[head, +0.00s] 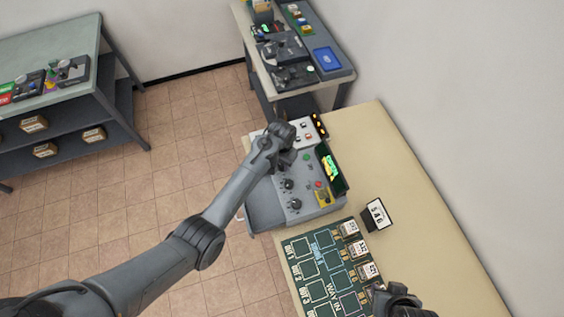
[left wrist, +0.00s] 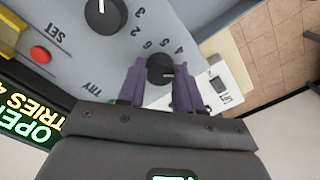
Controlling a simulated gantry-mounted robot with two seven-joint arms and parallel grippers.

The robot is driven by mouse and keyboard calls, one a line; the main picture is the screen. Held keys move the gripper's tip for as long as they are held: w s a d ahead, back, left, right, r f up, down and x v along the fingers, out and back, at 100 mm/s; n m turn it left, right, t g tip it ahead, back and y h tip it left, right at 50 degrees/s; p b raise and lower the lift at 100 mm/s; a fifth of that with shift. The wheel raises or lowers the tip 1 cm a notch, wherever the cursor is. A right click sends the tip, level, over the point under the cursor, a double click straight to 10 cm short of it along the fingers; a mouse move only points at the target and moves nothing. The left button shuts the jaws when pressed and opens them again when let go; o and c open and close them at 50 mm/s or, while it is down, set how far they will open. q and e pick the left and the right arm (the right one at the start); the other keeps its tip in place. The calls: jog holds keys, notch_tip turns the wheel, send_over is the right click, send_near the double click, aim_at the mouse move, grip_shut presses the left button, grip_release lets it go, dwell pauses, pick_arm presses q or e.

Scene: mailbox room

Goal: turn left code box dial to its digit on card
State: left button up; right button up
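The grey code box (head: 265,205) sits on the tan counter, with two dark dials (head: 287,184) (head: 295,204) showing in the head view. My left gripper (head: 285,150) is low over the box's far end. In the left wrist view its purple fingers (left wrist: 160,75) stand on either side of a black dial (left wrist: 160,66), its white mark toward the right finger. I cannot tell whether they press on it. Another dial (left wrist: 105,14) is beside it. The card (head: 377,214) stands on the counter, its small digits appearing to read 546. My right gripper (head: 398,298) is at the bottom edge, fingertips unclear.
A green display (left wrist: 25,118) shows OPEN and TRIES. A red button (left wrist: 40,55) is near it, and a small switch (left wrist: 218,84) is right of the gripper. A dark sorting mat (head: 300,262) with several small items lies nearby. The counter's right side is clear.

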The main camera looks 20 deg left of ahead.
pick_arm(q)
jog(key=c, duration=0.4)
jog(key=shift+o, duration=0.2)
jog(key=n+p, duration=0.2)
jog(key=n, duration=0.1)
jog(key=shift+r+p, duration=0.15)
jog(key=shift+p, duration=0.15)
jog(key=n+p, duration=0.1)
jog(key=n, duration=0.3)
jog(key=n+p, duration=0.1)
jog(key=n, duration=0.3)
jog(key=shift+n, duration=0.3)
jog(key=shift+f+n+p, duration=0.2)
jog(key=shift+n+p, duration=0.1)
jog(key=shift+n, duration=1.7)
